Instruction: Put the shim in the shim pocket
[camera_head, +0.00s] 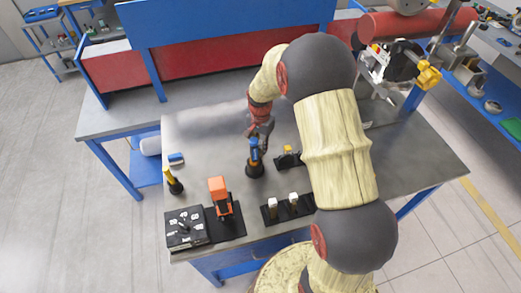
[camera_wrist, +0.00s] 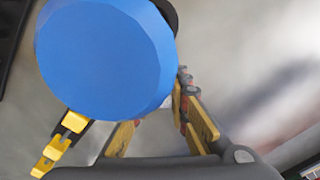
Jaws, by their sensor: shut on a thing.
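My gripper (camera_head: 257,136) points down over the middle of the table, above a blue-topped piece (camera_head: 254,150) with a round black base (camera_head: 255,169). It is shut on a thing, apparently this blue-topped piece. In the wrist view a large blue round face (camera_wrist: 105,58) fills the upper left and hides part of my gripper (camera_wrist: 160,125), whose yellow-padded fingers show below and beside it. I cannot tell for sure which object is the shim or where its pocket is. Whether the black base touches the table is unclear.
An orange block (camera_head: 218,186) stands on a black plate, beside a black box (camera_head: 186,225) with white labels. A black rack (camera_head: 272,215) holds white-topped pieces. A yellow-handled piece (camera_head: 172,180) and a blue-white block (camera_head: 176,159) sit left. A yellow-black fixture (camera_head: 288,157) is close right.

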